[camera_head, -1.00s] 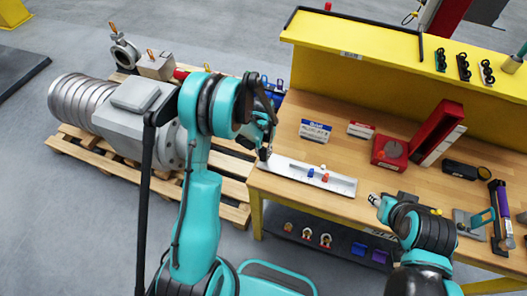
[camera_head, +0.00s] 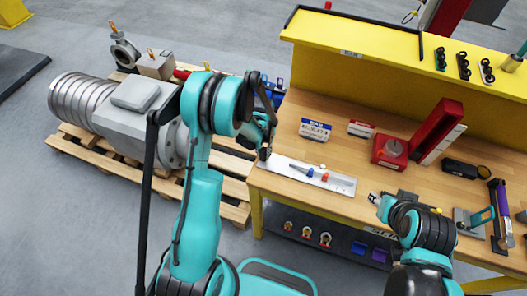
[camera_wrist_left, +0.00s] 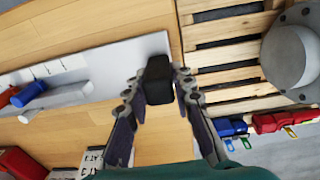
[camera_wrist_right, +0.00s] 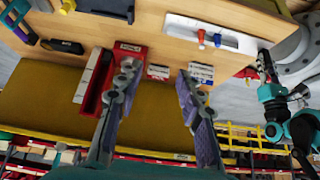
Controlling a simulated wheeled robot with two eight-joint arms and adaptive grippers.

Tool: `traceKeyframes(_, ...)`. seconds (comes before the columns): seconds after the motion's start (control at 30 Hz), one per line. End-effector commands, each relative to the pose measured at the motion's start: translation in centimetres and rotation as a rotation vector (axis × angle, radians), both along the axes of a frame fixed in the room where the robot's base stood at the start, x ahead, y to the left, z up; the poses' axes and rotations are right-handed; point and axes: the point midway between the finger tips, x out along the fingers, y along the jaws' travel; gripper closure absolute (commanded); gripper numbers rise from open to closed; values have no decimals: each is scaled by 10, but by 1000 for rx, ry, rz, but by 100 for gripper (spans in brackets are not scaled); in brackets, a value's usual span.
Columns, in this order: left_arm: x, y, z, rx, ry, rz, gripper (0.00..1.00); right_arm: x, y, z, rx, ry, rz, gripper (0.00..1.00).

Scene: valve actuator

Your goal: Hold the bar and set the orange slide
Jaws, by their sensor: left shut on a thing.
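The white bar (camera_head: 338,184) lies flat along the front left edge of the wooden bench. It carries a red-orange slide (camera_head: 325,176) and a blue slide (camera_head: 309,172) near its middle. In the left wrist view, the white bar (camera_wrist_left: 110,58) ends at a black block (camera_wrist_left: 158,80). My left gripper (camera_head: 264,152) is shut on this block, with a finger on each side. My right gripper (camera_head: 374,199) is over the bench, right of the bar and apart from it. In the right wrist view its fingers (camera_wrist_right: 156,74) are spread and empty, and the orange slide (camera_wrist_right: 201,37) shows beyond them.
A blue-and-white box (camera_head: 315,129), a smaller red-and-white box (camera_head: 361,129) and a red block (camera_head: 390,153) stand behind the bar. A tall red holder (camera_head: 437,132) is at right. A pallet (camera_head: 235,188) with a large grey actuator (camera_head: 140,123) is left of the bench.

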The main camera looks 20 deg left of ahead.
Motion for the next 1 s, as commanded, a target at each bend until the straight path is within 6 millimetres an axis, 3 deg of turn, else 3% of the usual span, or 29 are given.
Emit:
traceKeyframes(0.2,-1,0,-2,1,2,-1,100,0,0,0,0,0,0,65)
traceKeyframes(0.33,-1,0,-2,1,2,-1,100,0,0,-1,0,0,0,100)
traceKeyframes(0.63,-2,0,-2,0,3,-1,100,13,8,3,-64,43,104,100)
traceKeyframes(1.0,-2,-1,-2,-1,4,-1,100,76,52,-6,-349,232,604,100)
